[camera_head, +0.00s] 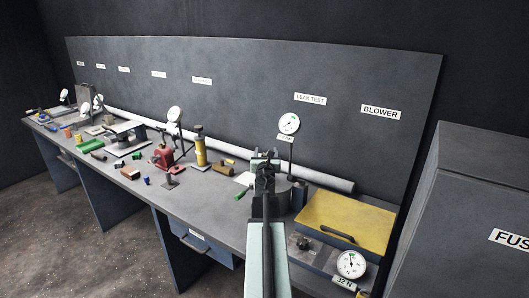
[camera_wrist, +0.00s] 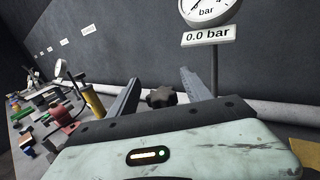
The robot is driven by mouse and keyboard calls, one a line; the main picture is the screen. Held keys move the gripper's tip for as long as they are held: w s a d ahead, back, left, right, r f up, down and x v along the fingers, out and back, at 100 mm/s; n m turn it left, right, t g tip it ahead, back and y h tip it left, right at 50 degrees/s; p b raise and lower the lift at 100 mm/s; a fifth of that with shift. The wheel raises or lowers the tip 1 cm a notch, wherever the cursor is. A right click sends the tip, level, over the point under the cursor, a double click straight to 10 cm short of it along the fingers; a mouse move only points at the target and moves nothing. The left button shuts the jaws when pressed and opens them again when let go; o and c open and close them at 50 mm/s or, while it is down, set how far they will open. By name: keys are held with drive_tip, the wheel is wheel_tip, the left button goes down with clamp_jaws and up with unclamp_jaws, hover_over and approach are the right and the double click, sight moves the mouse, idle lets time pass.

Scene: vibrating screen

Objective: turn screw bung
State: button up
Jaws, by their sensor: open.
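A black lobed knob, which looks like the screw bung (camera_wrist: 161,97), shows between and beyond my gripper's fingers in the wrist view. My gripper (camera_wrist: 158,92) is open, with one finger on each side of the knob. I cannot tell whether either finger touches it. In the head view my gripper (camera_head: 267,168) is over a grey round vessel (camera_head: 293,195) below the LEAK TEST label, and it hides the knob. A dial gauge (camera_head: 289,124) stands on a post behind the vessel; its plate reads 0.0 bar in the wrist view (camera_wrist: 208,36).
A yellow-topped box (camera_head: 345,220) with a black handle sits right of the vessel. Left are a green-handled part (camera_head: 241,194), a yellow cylinder (camera_head: 200,150) and a red device (camera_head: 163,157). A grey pipe (camera_head: 325,182) runs along the back wall.

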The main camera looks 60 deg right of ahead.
drive_tip(key=shift+w+d, duration=0.35)
drive_tip(key=shift+d, duration=0.25)
drive_tip(key=shift+c, duration=0.4)
drive_tip(key=c, duration=1)
drive_tip(key=shift+w+a, duration=0.15)
drive_tip(key=shift+a, duration=0.1)
clamp_jaws()
drive_tip(key=shift+d, duration=0.25)
drive_tip(key=shift+s+m+g, duration=0.2)
drive_tip(key=shift+m+g, duration=0.1)
drive_tip(key=shift+g, duration=0.1)
